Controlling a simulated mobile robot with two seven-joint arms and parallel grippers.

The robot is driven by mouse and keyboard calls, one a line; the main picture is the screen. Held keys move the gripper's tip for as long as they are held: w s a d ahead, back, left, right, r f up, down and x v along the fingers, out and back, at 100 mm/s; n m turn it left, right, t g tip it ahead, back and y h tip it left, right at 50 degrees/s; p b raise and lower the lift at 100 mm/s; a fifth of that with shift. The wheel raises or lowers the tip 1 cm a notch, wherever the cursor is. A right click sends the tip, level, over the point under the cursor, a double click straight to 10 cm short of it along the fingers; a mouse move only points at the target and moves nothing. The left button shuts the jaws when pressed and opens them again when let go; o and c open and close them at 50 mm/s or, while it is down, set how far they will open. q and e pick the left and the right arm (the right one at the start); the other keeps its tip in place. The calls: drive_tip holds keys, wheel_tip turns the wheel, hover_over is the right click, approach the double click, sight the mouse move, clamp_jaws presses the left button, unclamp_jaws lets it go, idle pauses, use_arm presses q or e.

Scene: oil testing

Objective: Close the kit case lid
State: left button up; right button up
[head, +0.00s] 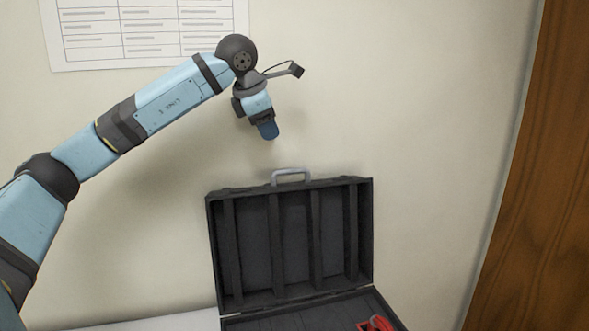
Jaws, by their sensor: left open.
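The black kit case stands at the lower middle of the head view, with its lid (293,240) raised upright and its ribbed inner side facing me. A grey handle (291,174) sits on the lid's top edge. The case's base (282,318) shows only in part at the bottom edge of the picture. My left gripper (269,132) hangs above the lid's top edge, a little left of the handle and apart from it. It points down, is open and holds nothing that I can see. My right gripper is not in view.
A red item (376,324) lies in the case base at its right. A pale wall (440,120) stands behind, with a printed chart (140,30) at upper left. A brown wooden panel (535,180) is at the right. A white surface (170,322) shows left of the case.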

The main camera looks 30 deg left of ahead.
sight(288, 170)
use_arm(q)
drive_tip(key=x, duration=1.3)
drive_tip(key=shift+w+d+f, duration=0.1)
drive_tip(key=shift+f, duration=0.05)
clamp_jaws()
